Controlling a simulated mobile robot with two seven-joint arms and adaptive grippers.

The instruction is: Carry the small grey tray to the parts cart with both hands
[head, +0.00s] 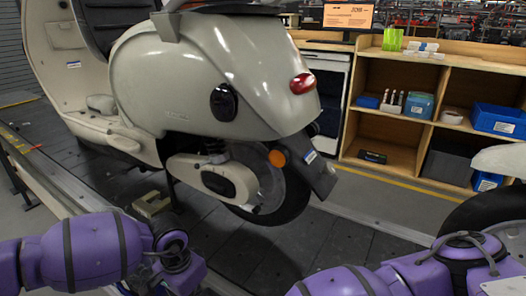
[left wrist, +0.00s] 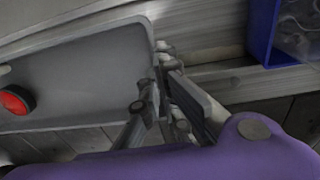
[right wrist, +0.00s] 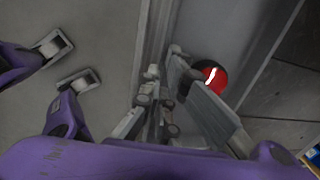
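The small grey tray (left wrist: 85,70) fills much of the left wrist view, with a round red part with a black rim (left wrist: 15,100) lying in it. In the right wrist view the tray (right wrist: 235,35) is at the upper right, with the red part (right wrist: 212,76) near its wall. My left gripper (left wrist: 163,75) has its fingers closed on one tray edge. My right gripper (right wrist: 170,72) has its fingers closed on another edge. The tray and both fingertips are out of the head view; only my purple arms show along its bottom. The parts cart cannot be made out.
A pale scooter (head: 215,80) stands on the dark slat conveyor (head: 330,240). Wooden shelving (head: 435,75) with blue boxes stands behind it. Part of another vehicle (head: 495,190) is at the right. A blue bin (left wrist: 262,30) is close by my left gripper.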

